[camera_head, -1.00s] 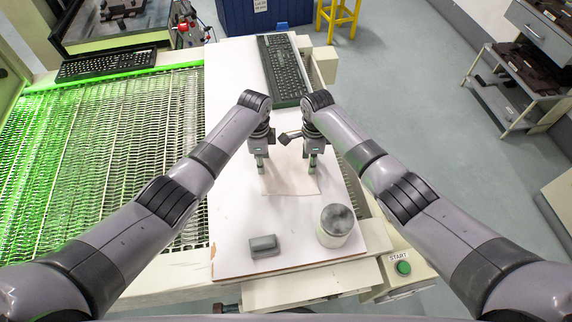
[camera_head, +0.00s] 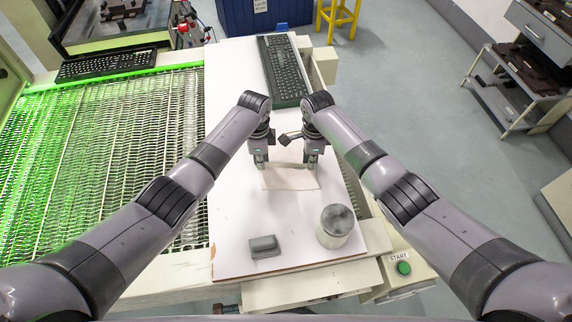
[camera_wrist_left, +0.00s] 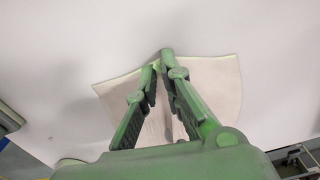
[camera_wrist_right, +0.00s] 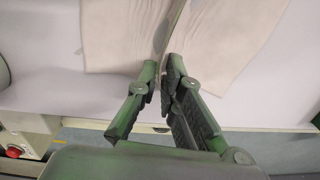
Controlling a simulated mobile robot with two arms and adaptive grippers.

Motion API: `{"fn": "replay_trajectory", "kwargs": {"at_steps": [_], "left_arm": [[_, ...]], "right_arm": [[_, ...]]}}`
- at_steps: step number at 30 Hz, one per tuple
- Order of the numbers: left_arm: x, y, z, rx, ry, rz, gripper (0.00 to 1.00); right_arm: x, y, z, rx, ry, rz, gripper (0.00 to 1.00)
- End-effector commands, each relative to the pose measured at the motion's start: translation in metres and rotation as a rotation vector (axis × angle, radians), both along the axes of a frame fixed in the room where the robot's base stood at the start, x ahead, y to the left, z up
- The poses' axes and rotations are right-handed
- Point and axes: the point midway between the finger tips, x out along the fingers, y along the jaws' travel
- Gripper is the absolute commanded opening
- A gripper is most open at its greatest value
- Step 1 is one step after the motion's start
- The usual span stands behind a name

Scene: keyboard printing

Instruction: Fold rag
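A pale beige rag (camera_head: 290,179) lies on the white board between and below my two grippers. Part of it stands up off the board between them. My left gripper (camera_head: 263,167) is at the rag's left side, and its tips are closed together on the cloth in the left wrist view (camera_wrist_left: 164,58). My right gripper (camera_head: 312,166) is at the right side. In the right wrist view its tips (camera_wrist_right: 162,62) pinch a raised edge of the rag (camera_wrist_right: 120,35). The fingers hide part of the cloth.
The white board (camera_head: 235,215) also holds a grey block (camera_head: 264,247), a round metal can (camera_head: 336,225) and a dark keyboard (camera_head: 284,75). A green-lit mesh conveyor (camera_head: 110,150) is at left. A green START button (camera_head: 403,268) is at front right.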

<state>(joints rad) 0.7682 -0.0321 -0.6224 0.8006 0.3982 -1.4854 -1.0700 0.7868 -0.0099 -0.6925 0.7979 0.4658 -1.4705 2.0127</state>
Motion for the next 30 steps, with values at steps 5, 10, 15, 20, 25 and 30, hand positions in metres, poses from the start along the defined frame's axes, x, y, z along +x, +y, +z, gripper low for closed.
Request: {"fn": "replay_trajectory", "kwargs": {"at_steps": [5, 10, 15, 20, 25, 30], "left_arm": [[-0.0006, 0.0003, -0.0015, 0.001, 0.001, 0.000, 0.01], [-0.0006, 0.0002, -0.0016, 0.001, 0.001, 0.000, 0.00], [-0.0006, 0.0002, -0.0017, 0.001, 0.001, 0.000, 0.00], [-0.0006, 0.0002, -0.0017, 0.001, 0.001, 0.000, 0.00], [-0.0006, 0.0002, -0.0017, 0.001, 0.001, 0.000, 0.00], [-0.0006, 0.0002, -0.0017, 0.001, 0.001, 0.000, 0.00]], "right_arm": [[-0.0010, -0.0004, -0.0021, -0.001, 0.002, 0.000, 0.01], [-0.0010, -0.0004, -0.0022, -0.001, 0.002, 0.000, 0.00], [-0.0011, -0.0004, -0.0022, -0.001, 0.002, 0.000, 0.00], [-0.0011, -0.0004, -0.0023, -0.001, 0.003, 0.000, 0.00], [-0.0011, -0.0004, -0.0023, -0.001, 0.003, 0.000, 0.00], [-0.0012, -0.0005, -0.0024, -0.001, 0.003, 0.000, 0.00]]}}
